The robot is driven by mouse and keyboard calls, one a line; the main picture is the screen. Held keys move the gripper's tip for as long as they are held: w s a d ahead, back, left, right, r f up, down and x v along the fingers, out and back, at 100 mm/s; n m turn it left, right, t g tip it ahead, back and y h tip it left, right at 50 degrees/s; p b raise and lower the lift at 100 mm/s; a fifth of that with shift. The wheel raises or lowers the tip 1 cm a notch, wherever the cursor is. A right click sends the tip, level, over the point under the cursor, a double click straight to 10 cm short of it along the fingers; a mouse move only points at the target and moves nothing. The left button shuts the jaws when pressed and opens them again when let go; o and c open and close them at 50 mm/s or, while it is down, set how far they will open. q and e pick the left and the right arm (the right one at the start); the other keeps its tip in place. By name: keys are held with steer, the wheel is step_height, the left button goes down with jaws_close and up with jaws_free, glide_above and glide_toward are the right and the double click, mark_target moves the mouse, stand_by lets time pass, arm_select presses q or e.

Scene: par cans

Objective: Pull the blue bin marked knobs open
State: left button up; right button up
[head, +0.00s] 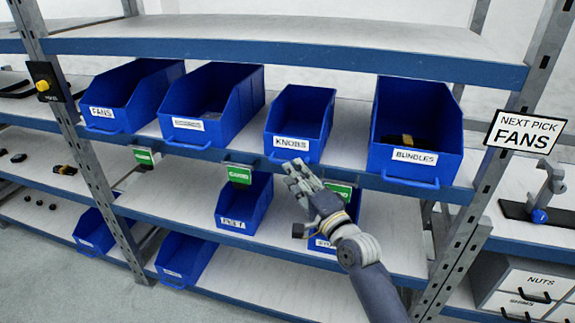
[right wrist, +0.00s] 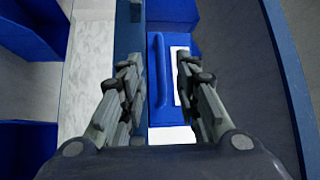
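The blue bin marked KNOBS (head: 301,112) stands on the upper shelf in the head view, between two larger blue bins. Its white label faces front, with a blue handle below it. My right gripper (head: 297,170) is just below and in front of this bin. In the right wrist view, my right gripper (right wrist: 157,85) is open, its two fingers apart. A blue bin's handle (right wrist: 160,72) and part of its white label (right wrist: 181,75) show between the fingers, with no clear contact visible. My left gripper is not in view.
Green cards (head: 239,174) hang from the shelf edge. More bins stand below. A sign (head: 525,131) reads NEXT PICK FANS.

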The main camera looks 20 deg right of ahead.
steer(key=shift+x, duration=1.9)
jaws_close()
